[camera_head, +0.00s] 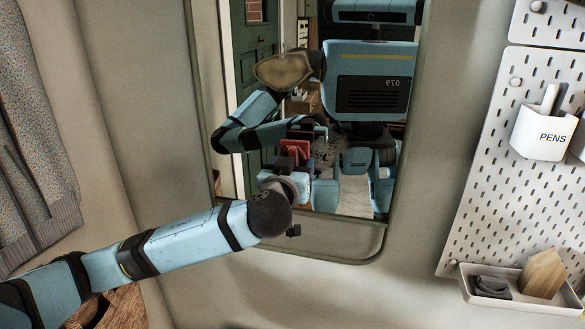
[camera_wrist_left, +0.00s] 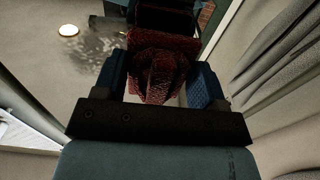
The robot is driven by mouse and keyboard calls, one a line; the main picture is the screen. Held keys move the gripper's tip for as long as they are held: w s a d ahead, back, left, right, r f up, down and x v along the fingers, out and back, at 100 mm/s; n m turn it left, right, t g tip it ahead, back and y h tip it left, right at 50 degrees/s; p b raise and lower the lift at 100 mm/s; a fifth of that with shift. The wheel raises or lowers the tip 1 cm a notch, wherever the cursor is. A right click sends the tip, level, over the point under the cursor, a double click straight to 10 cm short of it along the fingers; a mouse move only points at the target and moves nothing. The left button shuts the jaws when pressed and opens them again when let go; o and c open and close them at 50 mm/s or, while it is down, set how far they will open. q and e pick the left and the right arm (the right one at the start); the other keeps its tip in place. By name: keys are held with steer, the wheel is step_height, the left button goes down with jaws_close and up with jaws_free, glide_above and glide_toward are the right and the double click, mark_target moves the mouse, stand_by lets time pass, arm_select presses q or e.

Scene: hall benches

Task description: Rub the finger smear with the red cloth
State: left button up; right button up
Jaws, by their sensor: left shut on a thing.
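The red cloth (camera_head: 295,149) is bunched between the dark blue fingers of my left gripper (camera_head: 294,161), which is shut on it. The gripper points at the mirror (camera_head: 385,238), and its reflection overlaps the real gripper, so I cannot tell whether the cloth touches the glass. In the left wrist view the cloth (camera_wrist_left: 160,75) fills the space between the fingers of the gripper (camera_wrist_left: 163,85). A grey, speckled smear (camera_head: 328,150) is on the mirror just right of the cloth. It shows left of the gripper in the wrist view (camera_wrist_left: 103,42). My right gripper is not in view.
A tan patch with a darker edge (camera_head: 283,70) shows higher on the mirror. On the right are a pegboard (camera_head: 480,180), a white pens cup (camera_head: 541,135) and a small tray (camera_head: 480,303). A grey knitted garment (camera_head: 35,130) hangs at the left.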

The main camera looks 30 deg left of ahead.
mark_target(348, 164)
arm_select(q)
steer(key=shift+x, duration=1.05)
steer(key=shift+w+d+b, duration=0.3)
steer(key=shift+w+d, duration=0.15)
steer(key=shift+d, duration=1.35)
steer(key=shift+w+d+b, duration=0.3)
steer(key=shift+w+d, duration=0.15)
steer(key=shift+d, duration=1.4)
steer(key=shift+w+d+b, duration=0.3)
steer(key=shift+w+d, duration=0.2)
steer(key=shift+d, duration=1.3)
steer(key=shift+a, duration=0.1)
